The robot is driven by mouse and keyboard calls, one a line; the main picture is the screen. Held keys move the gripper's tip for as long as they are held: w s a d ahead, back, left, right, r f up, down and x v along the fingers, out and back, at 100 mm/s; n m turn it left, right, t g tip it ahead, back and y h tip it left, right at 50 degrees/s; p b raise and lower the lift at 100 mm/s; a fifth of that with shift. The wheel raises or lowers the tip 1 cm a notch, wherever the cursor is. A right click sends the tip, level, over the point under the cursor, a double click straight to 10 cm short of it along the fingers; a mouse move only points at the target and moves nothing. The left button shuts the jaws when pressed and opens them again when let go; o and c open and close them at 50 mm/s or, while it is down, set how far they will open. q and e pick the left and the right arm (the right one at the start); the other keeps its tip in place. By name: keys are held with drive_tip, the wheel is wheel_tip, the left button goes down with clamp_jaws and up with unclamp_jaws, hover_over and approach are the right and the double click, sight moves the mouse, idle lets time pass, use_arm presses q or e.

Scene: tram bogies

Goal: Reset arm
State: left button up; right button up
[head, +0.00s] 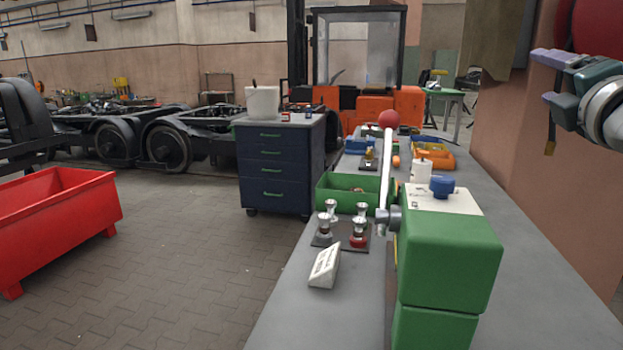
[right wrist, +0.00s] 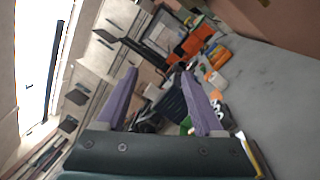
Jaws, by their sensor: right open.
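My right gripper (head: 541,78) is at the upper right of the head view, raised above the grey workbench and clear of everything on it. Its two purple fingers are apart, and in the right wrist view the gap between them (right wrist: 160,73) holds nothing. The green machine (head: 450,255) stands on the bench below and to the left of it. Its lever (head: 385,170) stands upright with a red ball (head: 389,118) on top. My left gripper does not show.
The bench (head: 540,290) has free room right of the machine. A green bin (head: 335,195), a plate with several metal knobs (head: 323,240) and a white label block (head: 324,266) lie left of it. A blue drawer cabinet (head: 275,165) and red container (head: 60,215) stand on the floor.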

drive_tip(key=s+d+f+m+g+h, duration=0.2)
drive_tip(key=d+f+m+g, duration=0.1)
drive_tip(key=f+m+g, duration=0.3)
drive_tip(key=s+d+f+m+g+h, duration=0.1)
drive_tip(key=s+d+f+m+g, duration=0.2)
drive_tip(key=f+m, duration=0.45)
drive_tip(key=s+a+f+m+g+y, duration=0.2)
drive_tip(key=s+f+m+g, duration=0.5)
drive_tip(key=s+f+m, duration=0.1)
drive_tip(key=s+a+f+n+y, duration=0.25)
drive_tip(key=s+a+f, duration=0.55)
drive_tip(key=s+a, duration=0.4)
drive_tip(key=s+a+r+y, duration=0.1)
drive_tip(key=s+a, duration=0.2)
drive_tip(key=s, duration=0.4)
drive_tip(key=s+a+r+y, duration=0.1)
drive_tip(key=s+a, duration=0.2)
drive_tip(key=s, duration=0.3)
wheel_tip(320, 180, up, 38)
drive_tip(key=s+p, duration=0.1)
drive_tip(key=p, duration=3.7)
drive_tip(key=shift+r+m, duration=0.25)
drive_tip(key=shift+m, duration=0.05)
drive_tip(key=shift+y, duration=0.25)
